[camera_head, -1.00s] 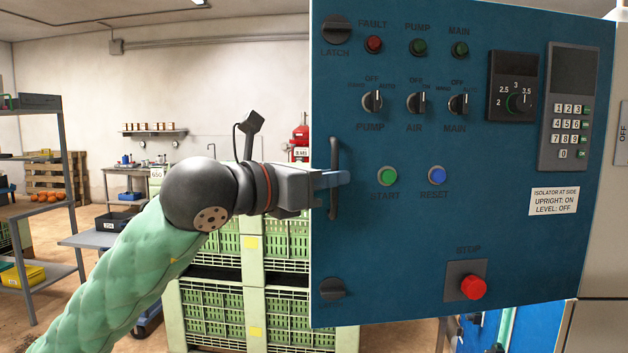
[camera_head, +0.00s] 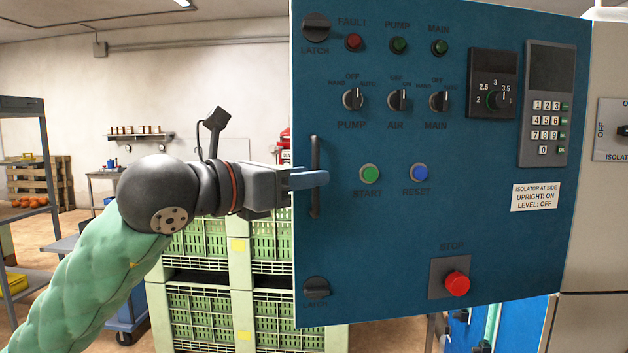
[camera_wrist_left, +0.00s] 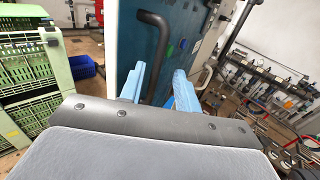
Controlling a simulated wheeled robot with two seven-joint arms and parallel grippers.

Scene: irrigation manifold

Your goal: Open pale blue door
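The door (camera_head: 400,245) is a blue control panel with lamps, knobs and buttons, deeper blue than pale. Its dark upright bar handle (camera_head: 315,205) is near its left edge. My left gripper (camera_head: 322,179) reaches in from the left, its light blue fingers level with the handle's middle. In the left wrist view the fingers (camera_wrist_left: 158,88) stand apart, with the handle (camera_wrist_left: 162,45) between them and a gap on the right finger's side. The door's edge shows beyond the bar in that view. My right gripper is not in view.
Green crates (camera_head: 200,318) are stacked behind the door's left edge. A grey cabinet with an isolator switch (camera_head: 622,130) stands at right. A metal shelf (camera_head: 47,180) is at far left. Pipes and fittings (camera_wrist_left: 260,85) show at right in the left wrist view.

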